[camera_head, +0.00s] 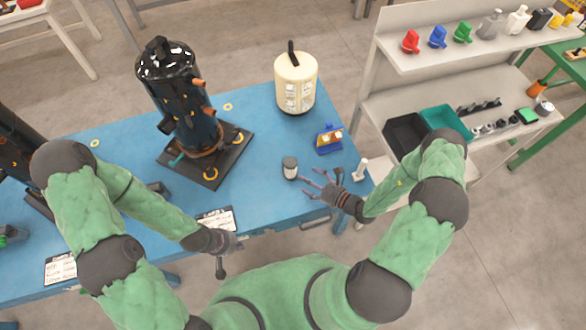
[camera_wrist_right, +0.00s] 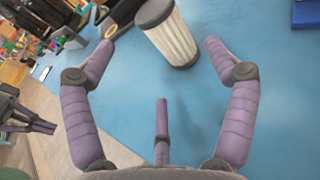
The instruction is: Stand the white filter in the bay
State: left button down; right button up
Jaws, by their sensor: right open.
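The white filter (camera_head: 290,168), a small pale cylinder with a dark grey cap, stands on the blue table near its front right part. In the right wrist view the white filter (camera_wrist_right: 172,38) shows pleated sides and lies between and beyond the fingertips. My right gripper (camera_head: 318,188) is open with spread purple fingers, just right of the filter and apart from it; its fingers also show in the wrist view (camera_wrist_right: 160,48). My left gripper (camera_head: 225,250) hangs at the table's front edge, its fingers mostly hidden. I cannot tell which part is the bay.
A black compressor (camera_head: 180,95) stands on a dark plate left of centre. A cream tank (camera_head: 296,80) and a blue caddy (camera_head: 329,138) stand behind the filter. A white object (camera_head: 361,168) is by the right edge. Shelves (camera_head: 450,100) with bins stand at right.

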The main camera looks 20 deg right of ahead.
aim_at(294, 172)
jog(key=x, duration=0.4)
jog(key=b+x, duration=0.1)
jog(key=x, duration=0.4)
jog(key=shift+w+a+f, duration=0.1)
jog(key=shift+a+f, duration=0.15)
jog(key=shift+f, duration=0.05)
jog(key=c, duration=1.1)
jog(key=shift+r, duration=0.15)
